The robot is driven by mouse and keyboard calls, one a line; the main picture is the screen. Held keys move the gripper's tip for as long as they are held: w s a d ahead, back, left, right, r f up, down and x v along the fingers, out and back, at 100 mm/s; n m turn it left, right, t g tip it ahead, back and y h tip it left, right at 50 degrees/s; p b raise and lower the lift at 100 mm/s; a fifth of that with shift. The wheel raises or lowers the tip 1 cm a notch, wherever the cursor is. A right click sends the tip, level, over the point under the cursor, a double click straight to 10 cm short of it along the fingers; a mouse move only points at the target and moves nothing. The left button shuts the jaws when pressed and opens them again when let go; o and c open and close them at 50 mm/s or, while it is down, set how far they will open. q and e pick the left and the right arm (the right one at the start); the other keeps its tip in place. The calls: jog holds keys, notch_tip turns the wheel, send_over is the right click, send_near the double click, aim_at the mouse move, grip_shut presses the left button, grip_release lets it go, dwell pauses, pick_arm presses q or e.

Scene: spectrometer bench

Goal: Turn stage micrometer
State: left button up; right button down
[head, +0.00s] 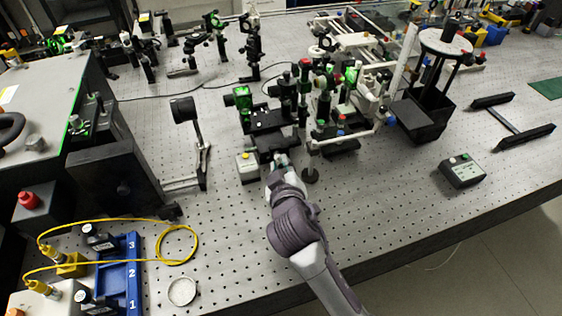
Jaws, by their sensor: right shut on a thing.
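The black translation stage (268,139) stands on the perforated bench near the middle of the head view, below the optical mounts. My right gripper (279,160) reaches up from the bottom and meets the near side of this stage. It is shut on the stage micrometer, which is mostly hidden by the fingers, so its dial cannot be read. My left gripper is not in view.
A small box with a yellow button (247,167) stands just left of my right gripper. A black round post base (310,175) is close on its right. A dense optics assembly (345,105) rises behind to the right. The near bench surface (230,235) is largely clear.

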dwell(0.3)
jog(key=c, duration=1.1)
grip_release()
jog(key=v, duration=1.2)
jog(key=shift+d+r, duration=0.1)
